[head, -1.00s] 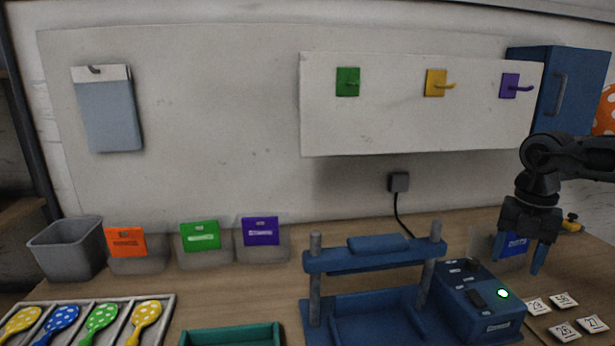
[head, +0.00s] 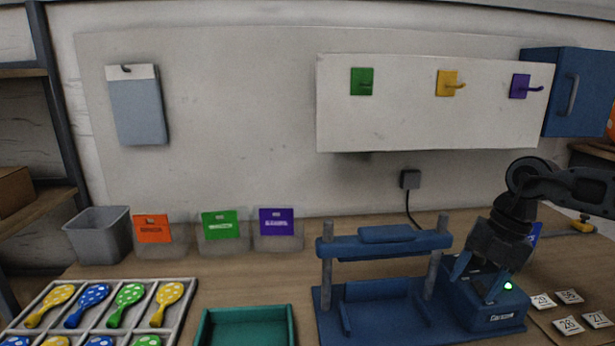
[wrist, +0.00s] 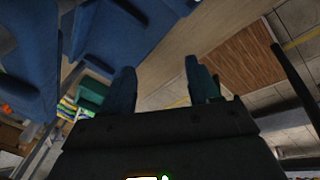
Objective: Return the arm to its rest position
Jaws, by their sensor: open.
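My gripper (head: 480,282) is on the right in the head view, above and in front of the blue control box (head: 497,318) with its lit green light. Its two blue fingers are apart with nothing between them. The arm comes in from the right edge and bends down to the gripper. In the wrist view my gripper (wrist: 160,88) shows its two dark fingers spread, with table and floor beyond. I cannot tell whether the fingers touch the box.
The blue press (head: 385,244) stands just left of the gripper. Number cards (head: 568,326) lie to its right. A blue wall cabinet (head: 566,92) hangs at upper right.

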